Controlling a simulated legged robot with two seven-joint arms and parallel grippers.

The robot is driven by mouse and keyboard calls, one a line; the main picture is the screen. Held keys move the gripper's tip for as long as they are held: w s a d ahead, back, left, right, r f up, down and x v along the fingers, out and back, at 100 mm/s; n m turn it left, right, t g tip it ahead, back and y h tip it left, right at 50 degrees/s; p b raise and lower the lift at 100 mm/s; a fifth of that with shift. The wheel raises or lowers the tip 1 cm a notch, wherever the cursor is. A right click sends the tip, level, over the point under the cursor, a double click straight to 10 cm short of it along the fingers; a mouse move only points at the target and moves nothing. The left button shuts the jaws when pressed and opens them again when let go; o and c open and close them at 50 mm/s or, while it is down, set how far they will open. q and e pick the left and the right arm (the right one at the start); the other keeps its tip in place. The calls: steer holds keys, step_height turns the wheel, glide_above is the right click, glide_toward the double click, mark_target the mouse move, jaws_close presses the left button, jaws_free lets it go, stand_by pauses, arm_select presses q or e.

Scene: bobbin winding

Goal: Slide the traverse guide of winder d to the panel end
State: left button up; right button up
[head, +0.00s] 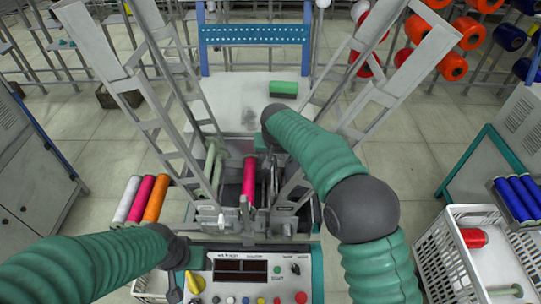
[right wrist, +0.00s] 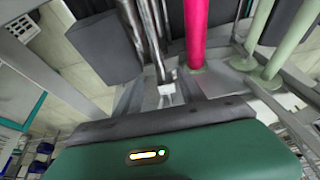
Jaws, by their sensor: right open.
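The winder's control panel (head: 250,279), with a dark display and coloured buttons, faces me at the bottom of the head view; its label is too small to read. Behind it a pink bobbin (head: 249,182) lies lengthwise in the frame, beside pale green rods (head: 215,168). In the right wrist view, the pink bobbin (right wrist: 195,35) is near metal rails with a small pale block (right wrist: 167,88), possibly the traverse guide. My right gripper (head: 264,143) is open over the far part of the winder, largely hidden by its arm. My left gripper (head: 175,284) is low beside the panel; its jaws are unclear.
Grey ladder-like uprights (head: 160,105) flank the winder on both sides. A white crate (head: 475,255) is at the right.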

steer(key=shift+r, duration=0.65)
steer(key=r, duration=0.1)
steer(key=s+r+p, duration=0.1)
steer(key=s+r, duration=0.1)
steer(key=shift+a, duration=0.3)
steer(key=shift+a+r+p, duration=0.25)
steer(key=shift+r+p, duration=0.3)
steer(key=shift+s+r+p, duration=0.25)
steer(key=shift+r+p, duration=0.05)
steer(key=shift+r, duration=0.25)
steer(key=p+v, duration=0.6)
steer(key=v, duration=0.6)
steer(key=shift+s+d+r, duration=0.15)
steer(key=shift+r, duration=0.15)
steer(key=shift+p, duration=0.3)
